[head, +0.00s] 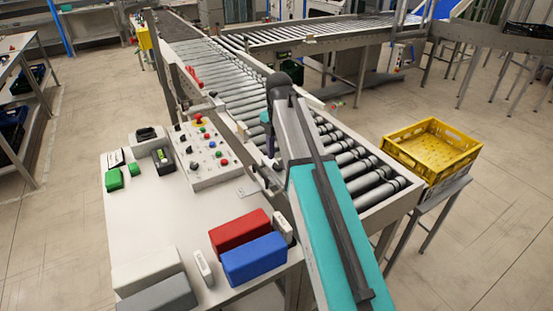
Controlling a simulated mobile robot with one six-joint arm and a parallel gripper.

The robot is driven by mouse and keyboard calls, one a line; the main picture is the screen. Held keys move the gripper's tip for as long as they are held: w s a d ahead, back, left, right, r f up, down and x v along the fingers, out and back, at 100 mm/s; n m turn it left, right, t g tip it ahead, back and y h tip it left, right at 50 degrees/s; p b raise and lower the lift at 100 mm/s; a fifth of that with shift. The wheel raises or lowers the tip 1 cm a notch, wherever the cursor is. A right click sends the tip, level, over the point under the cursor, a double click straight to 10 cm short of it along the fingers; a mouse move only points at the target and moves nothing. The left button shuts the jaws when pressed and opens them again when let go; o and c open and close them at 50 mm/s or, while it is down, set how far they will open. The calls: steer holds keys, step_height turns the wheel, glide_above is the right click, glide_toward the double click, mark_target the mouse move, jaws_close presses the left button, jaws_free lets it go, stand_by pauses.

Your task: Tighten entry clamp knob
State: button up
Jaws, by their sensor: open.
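My arm reaches up from the bottom right over the near end of the roller conveyor (200,62). My gripper (271,150) points down beside the conveyor's left rail, next to the control panel. It is small and partly hidden by my arm, and its jaws are open. I see nothing held in it. A red fitting (193,77) sits on the left rail farther up. Small metal brackets (262,180) show on the rail just below my gripper. I cannot tell which part is the entry clamp knob; it may be hidden behind my arm.
The white table (150,225) left of the conveyor holds a control panel (205,155) with buttons, a red box (240,231), a blue box (254,258), grey blocks (150,270) and small green items (114,180). A yellow crate (432,148) stands right of the conveyor. Open floor lies around.

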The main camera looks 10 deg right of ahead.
steer(key=shift+f, duration=0.85)
steer(key=c, duration=1)
steer(key=shift+a, duration=0.2)
steer(key=shift+c, duration=0.2)
steer(key=shift+d, duration=0.1)
